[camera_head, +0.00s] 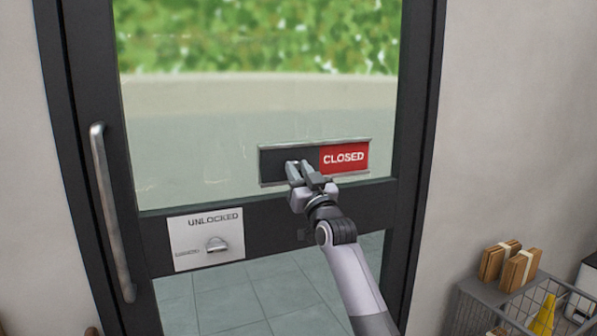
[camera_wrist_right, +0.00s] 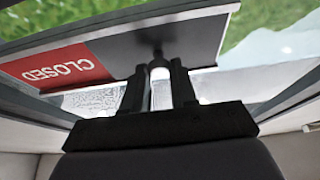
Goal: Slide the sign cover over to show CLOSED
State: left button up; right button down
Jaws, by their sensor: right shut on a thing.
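The sign (camera_head: 316,143) is mounted on the glass of the door in a silver rail frame. Its dark cover (camera_head: 273,164) sits over the left half. The red CLOSED panel (camera_head: 344,158) shows in full on the right half; it also appears upside down in the right wrist view (camera_wrist_right: 55,70). My right gripper (camera_head: 298,172) is at the cover, right of its middle. In the right wrist view its two fingers (camera_wrist_right: 160,82) are shut on the cover's small knob (camera_wrist_right: 158,60). My left gripper is in neither view.
A long vertical door handle (camera_head: 112,212) is at the left. A white UNLOCKED plate (camera_head: 206,239) with a turn latch is below the sign. A wire basket (camera_head: 500,300) with wrapped bundles and a yellow item stands at the lower right, clear of my arm.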

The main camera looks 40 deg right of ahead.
jog(key=shift+a+f, duration=0.1)
jog(key=shift+a, duration=0.15)
jog(key=c, duration=0.9)
grip_release()
jog(key=shift+w+a, duration=0.1)
jog(key=shift+a, duration=0.05)
jog(key=shift+b+v, duration=0.65)
jog(key=shift+v, duration=2.95)
